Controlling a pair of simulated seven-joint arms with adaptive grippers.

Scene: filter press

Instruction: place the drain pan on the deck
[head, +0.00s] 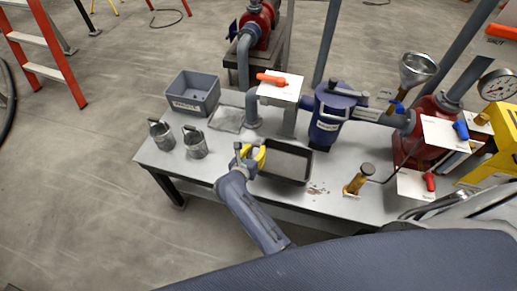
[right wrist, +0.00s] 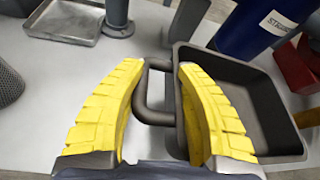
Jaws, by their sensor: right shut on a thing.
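The drain pan (head: 286,167) is a dark grey, empty rectangular tray below the blue strainer (head: 328,117), over the grey deck (head: 226,205). It looks about level; I cannot tell whether its underside touches the deck. My right gripper (head: 252,157) is at the pan's left end, with its yellow fingers shut on the loop handle. In the right wrist view the handle (right wrist: 146,104) lies between the two fingers (right wrist: 160,110), and the pan (right wrist: 240,100) extends to the right. My left gripper is not in view.
A grey bin (head: 193,92), two mesh baskets (head: 195,143) and a shallow metal tray (head: 228,119) stand on the left. A brass-coloured fitting (head: 357,180) and brown specks (head: 317,190) are right of the pan. Pipes and a red pump (head: 425,130) crowd the back right.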

